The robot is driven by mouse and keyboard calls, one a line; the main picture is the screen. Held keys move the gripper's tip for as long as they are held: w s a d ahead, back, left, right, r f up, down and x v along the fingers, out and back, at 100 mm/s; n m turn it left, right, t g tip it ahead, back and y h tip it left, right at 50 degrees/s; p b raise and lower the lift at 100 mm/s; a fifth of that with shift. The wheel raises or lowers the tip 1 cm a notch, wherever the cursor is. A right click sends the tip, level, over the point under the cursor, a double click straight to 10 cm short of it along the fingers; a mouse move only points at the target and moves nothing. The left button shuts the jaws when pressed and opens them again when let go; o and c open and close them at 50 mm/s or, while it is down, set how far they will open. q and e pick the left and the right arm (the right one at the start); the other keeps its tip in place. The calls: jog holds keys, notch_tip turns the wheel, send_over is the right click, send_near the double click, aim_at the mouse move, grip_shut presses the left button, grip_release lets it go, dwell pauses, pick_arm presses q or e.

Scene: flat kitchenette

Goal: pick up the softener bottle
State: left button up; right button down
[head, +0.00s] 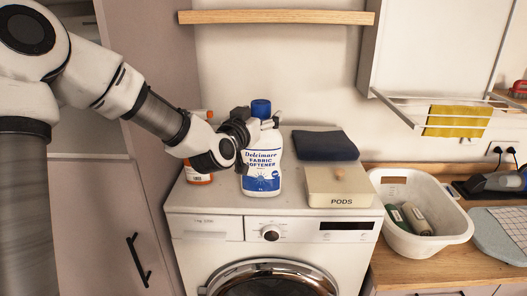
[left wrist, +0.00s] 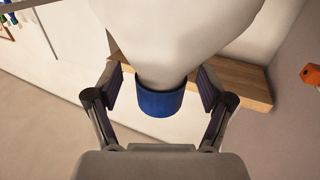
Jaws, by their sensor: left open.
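The softener bottle (head: 262,165) is white with a blue cap and a blue label, and stands upright on top of the washing machine (head: 228,200). My left gripper (head: 257,136) is at the bottle's upper part, coming from the left. In the left wrist view the bottle (left wrist: 185,35) appears upside down, its blue cap (left wrist: 160,103) towards the palm. The open fingers (left wrist: 160,88) are on both sides of the bottle near its neck, with a small gap visible. My right gripper is not in view.
An orange-and-white bottle (head: 199,178) stands just left, partly behind my left arm. A PODS box (head: 338,190) and a folded dark cloth (head: 325,145) lie to the right. A white basket (head: 424,243) sits on the wooden counter. A wooden shelf (head: 277,17) hangs above.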

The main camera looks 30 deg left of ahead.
pick_arm(q)
jog(key=shift+w+f, duration=0.15)
jog(key=shift+w, duration=0.45)
jog(key=shift+s+a, duration=0.1)
jog(key=shift+s, duration=0.05)
jog(key=shift+s+r, duration=0.2)
jog(key=shift+s, duration=0.15)
jog(key=c, duration=1.1)
grip_shut()
jog(key=shift+w, duration=0.25)
